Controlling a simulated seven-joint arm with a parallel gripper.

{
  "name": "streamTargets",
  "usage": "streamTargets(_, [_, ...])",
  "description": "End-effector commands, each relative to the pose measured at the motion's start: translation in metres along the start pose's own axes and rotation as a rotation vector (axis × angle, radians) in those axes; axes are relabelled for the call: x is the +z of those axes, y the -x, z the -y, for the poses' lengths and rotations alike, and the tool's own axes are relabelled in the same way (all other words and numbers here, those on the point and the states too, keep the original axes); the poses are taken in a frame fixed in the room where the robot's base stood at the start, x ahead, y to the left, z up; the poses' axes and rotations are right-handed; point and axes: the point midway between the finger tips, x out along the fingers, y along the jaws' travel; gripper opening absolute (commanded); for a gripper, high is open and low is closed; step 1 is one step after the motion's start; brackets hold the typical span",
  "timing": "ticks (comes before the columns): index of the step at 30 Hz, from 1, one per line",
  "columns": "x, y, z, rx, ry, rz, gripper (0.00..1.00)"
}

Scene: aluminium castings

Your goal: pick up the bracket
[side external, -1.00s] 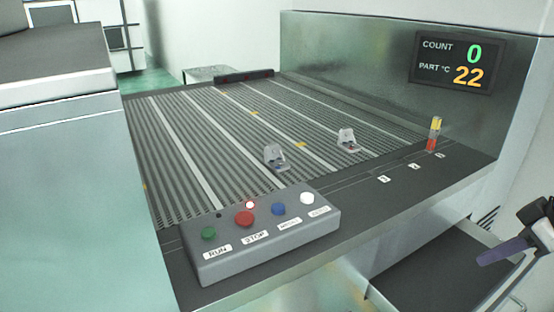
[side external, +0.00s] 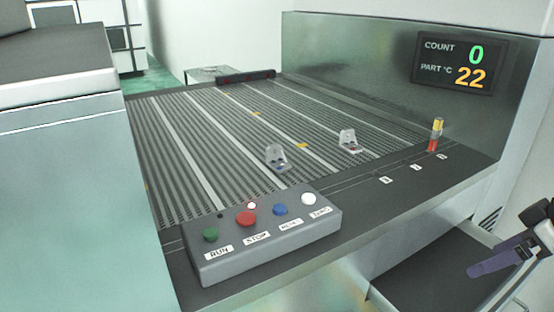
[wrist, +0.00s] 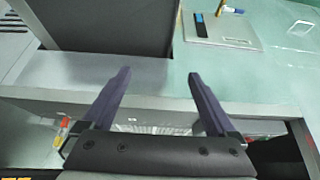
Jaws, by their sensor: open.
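Two small grey metal brackets sit on the slatted conveyor bed in the side external view. One bracket (side external: 277,156) is left of centre, behind the button box. The other bracket (side external: 348,141) is farther right, closer to the panel wall. Both look like a base with an upright part; fine detail is too small to tell. My gripper (side external: 488,262) is at the lower right edge of that view, well apart from both brackets. In the wrist view my gripper (wrist: 158,92) has its two dark fingers spread wide with nothing between them. No bracket shows in the wrist view.
A grey button box (side external: 262,235) with RUN and STOP stands at the bed's front edge. A small red and yellow stack light (side external: 436,135) stands at the right. A display (side external: 458,63) reads count 0 and 22.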

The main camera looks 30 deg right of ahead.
Motion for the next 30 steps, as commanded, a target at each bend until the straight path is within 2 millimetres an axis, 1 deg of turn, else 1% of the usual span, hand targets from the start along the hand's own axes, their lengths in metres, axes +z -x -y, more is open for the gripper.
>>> streamTargets(2, [0.003, 0.003, 0.0, 0.001, -0.01, 0.021, 0.93])
streamTargets(5, [-0.02, 0.026, -0.001, 0.004, -0.022, -0.018, 0.93])
streamTargets(8, [-0.059, 0.053, -0.001, 0.006, -0.033, -0.044, 0.93])
streamTargets(9, [-0.076, 0.064, -0.001, 0.006, -0.035, -0.051, 0.93])
streamTargets(11, [-0.103, 0.078, 0.001, 0.005, -0.037, -0.057, 0.93])
streamTargets(12, [-0.121, 0.086, 0.001, 0.005, -0.039, -0.06, 0.93])
streamTargets(14, [-0.149, 0.096, 0.003, 0.004, -0.04, -0.064, 0.93])
streamTargets(15, [-0.167, 0.101, 0.004, 0.003, -0.04, -0.066, 0.93])
streamTargets(17, [-0.194, 0.107, 0.007, 0.002, -0.038, -0.066, 0.93])
streamTargets(18, [-0.212, 0.11, 0.009, 0.001, -0.038, -0.066, 0.93])
streamTargets(20, [-0.238, 0.112, 0.013, -0.001, -0.038, -0.065, 0.93])
streamTargets(21, [-0.255, 0.112, 0.016, -0.003, -0.036, -0.064, 0.93])
streamTargets(25, [-0.307, 0.103, 0.027, -0.008, -0.03, -0.058, 0.93])
streamTargets(27, [-0.332, 0.094, 0.034, -0.01, -0.026, -0.052, 0.93])
streamTargets(29, [-0.352, 0.083, 0.04, -0.013, -0.022, -0.047, 0.93])
streamTargets(30, [-0.364, 0.075, 0.045, -0.014, -0.019, -0.041, 0.93])
